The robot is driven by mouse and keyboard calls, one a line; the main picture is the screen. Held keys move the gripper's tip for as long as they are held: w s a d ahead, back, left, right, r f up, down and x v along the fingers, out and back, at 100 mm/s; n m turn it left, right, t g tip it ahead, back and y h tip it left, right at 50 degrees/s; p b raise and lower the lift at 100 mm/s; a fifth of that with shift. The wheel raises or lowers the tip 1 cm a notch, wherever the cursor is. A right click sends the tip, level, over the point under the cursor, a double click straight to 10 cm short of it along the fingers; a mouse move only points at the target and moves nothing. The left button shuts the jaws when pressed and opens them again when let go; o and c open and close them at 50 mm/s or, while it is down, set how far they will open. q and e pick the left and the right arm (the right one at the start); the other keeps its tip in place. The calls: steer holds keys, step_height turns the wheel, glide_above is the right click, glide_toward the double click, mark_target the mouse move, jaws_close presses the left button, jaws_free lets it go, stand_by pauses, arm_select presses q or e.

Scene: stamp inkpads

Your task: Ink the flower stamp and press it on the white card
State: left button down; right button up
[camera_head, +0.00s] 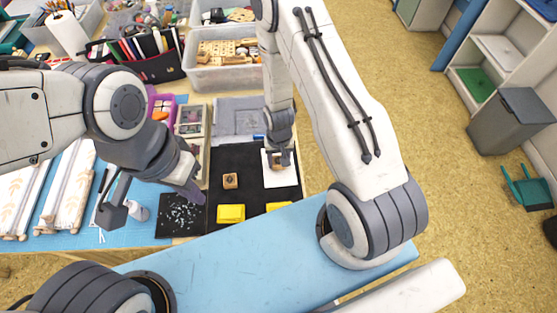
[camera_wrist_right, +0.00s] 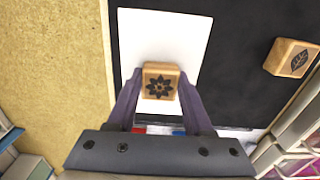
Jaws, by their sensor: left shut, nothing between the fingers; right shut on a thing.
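The flower stamp (camera_wrist_right: 160,82) is a small wooden block with a black flower on the side facing the wrist camera. My right gripper (camera_head: 281,159) is shut on it, with one finger on each side. The white card (camera_wrist_right: 150,35) lies on a black mat, and the stamp is over its lower middle part in the wrist view; I cannot tell whether they touch. The card also shows in the head view (camera_head: 283,180). My left gripper (camera_head: 188,188) is shut and empty, over the left side of the table. Two yellow pads, one left (camera_head: 231,213) and one right (camera_head: 278,206), lie near the front edge.
A second wooden stamp with a leaf (camera_wrist_right: 292,58) stands on the black mat (camera_head: 255,187); it also shows in the head view (camera_head: 230,181). A speckled dark square (camera_head: 181,214) lies left of the mat. Bins of wooden pieces (camera_head: 225,55) are at the back.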

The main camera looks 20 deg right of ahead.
steer(key=shift+r, duration=0.4)
steer(key=shift+r, duration=0.1)
steer(key=shift+r+p, duration=2.4)
steer(key=shift+r, duration=0.3)
